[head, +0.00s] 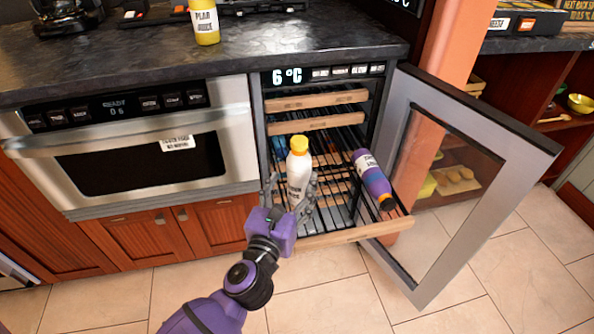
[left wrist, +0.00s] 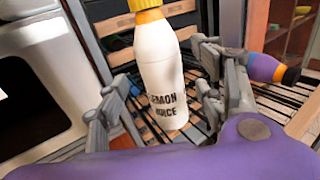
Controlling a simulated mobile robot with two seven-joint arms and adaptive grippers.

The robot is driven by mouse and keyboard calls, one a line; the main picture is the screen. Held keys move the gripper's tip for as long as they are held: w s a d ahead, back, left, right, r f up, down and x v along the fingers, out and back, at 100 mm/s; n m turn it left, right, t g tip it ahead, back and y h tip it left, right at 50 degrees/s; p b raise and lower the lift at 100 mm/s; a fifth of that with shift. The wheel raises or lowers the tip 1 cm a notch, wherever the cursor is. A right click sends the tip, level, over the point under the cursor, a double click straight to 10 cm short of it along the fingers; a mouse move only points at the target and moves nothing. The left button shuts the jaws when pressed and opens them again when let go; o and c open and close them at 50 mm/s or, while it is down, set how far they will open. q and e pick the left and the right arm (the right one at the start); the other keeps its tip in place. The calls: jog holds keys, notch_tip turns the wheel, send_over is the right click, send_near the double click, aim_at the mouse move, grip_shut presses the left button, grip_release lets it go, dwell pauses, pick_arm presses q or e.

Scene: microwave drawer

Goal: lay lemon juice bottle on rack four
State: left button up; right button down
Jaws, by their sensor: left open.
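The lemon juice bottle (head: 298,168) is white with a yellow cap and looks roughly upright over the pulled-out wire rack (head: 345,234) of the open cooler. In the left wrist view its label (left wrist: 168,102) reads "LEMON JUICE". My left gripper (head: 292,194) is open, with one finger on each side of the bottle's lower part. In the left wrist view the left gripper's fingers (left wrist: 165,95) stand apart with the bottle between them. Whether the bottle's base touches the rack is hidden. My right gripper is not in view.
A purple bottle (head: 374,181) lies on the right side of the pulled-out rack. Higher racks (head: 318,100) are pushed in. The glass door (head: 455,175) stands open at right. A microwave drawer (head: 140,150) is at left. A yellow bottle (head: 205,22) stands on the counter.

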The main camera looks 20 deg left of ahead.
pick_arm(q)
jog(key=s, duration=0.6)
jog(key=shift+d, duration=0.2)
